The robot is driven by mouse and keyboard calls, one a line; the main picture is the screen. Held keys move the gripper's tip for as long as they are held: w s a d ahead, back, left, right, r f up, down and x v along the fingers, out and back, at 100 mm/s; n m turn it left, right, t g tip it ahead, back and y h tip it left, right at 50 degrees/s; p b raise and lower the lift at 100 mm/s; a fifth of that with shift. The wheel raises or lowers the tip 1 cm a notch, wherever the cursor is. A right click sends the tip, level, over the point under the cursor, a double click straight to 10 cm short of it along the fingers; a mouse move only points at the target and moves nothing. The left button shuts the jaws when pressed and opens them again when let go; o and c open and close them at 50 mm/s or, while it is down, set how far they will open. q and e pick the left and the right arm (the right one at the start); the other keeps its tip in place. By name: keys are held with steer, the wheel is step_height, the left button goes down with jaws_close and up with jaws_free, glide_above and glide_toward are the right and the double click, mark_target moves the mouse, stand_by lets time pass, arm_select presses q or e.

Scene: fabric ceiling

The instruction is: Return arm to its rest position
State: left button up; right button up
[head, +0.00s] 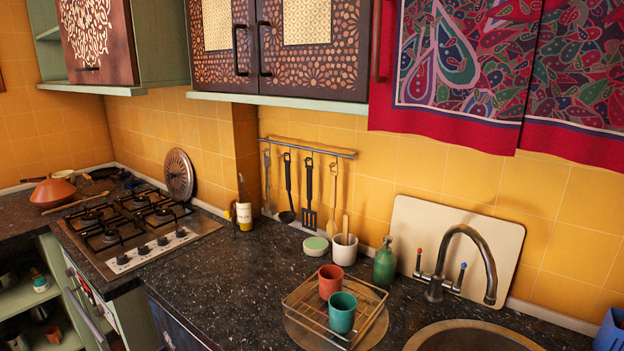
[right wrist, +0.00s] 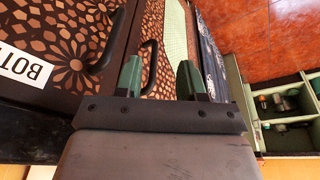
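My right gripper (right wrist: 160,78) shows in the right wrist view. Its two green fingers stand apart with nothing between them, so it is open and empty. Behind it are dark patterned cabinet doors (right wrist: 60,35) with black handles; I cannot tell how far the fingers are from them. Neither arm shows in the head view, and my left gripper is in no view.
The dark counter (head: 215,285) holds a gas stove (head: 140,225), a wire rack (head: 365,300) with a red cup (head: 330,281) and a teal cup (head: 342,312), a green bottle (head: 385,262) and a sink (head: 470,338). Open shelves (right wrist: 285,110) and red floor (right wrist: 265,40) show in the wrist view.

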steer(key=s+f+g+b, duration=0.1)
steer(key=s+f+b, duration=0.25)
steer(key=f, duration=1.05)
steer(key=s+f+b, duration=0.3)
steer(key=f+b, duration=0.1)
steer(key=f, duration=1)
steer(key=s+d+f+b, duration=0.1)
steer(key=s+f+b, duration=0.1)
steer(key=s+f, duration=0.4)
steer(key=s+d+f+g+b, duration=0.1)
steer(key=s+d+f+b, duration=0.1)
steer(key=s+f, duration=0.4)
step_height(320, 180, down, 2)
steer(key=shift+s+f, duration=0.2)
steer(key=shift+f, duration=0.05)
steer(key=shift+d, duration=0.1)
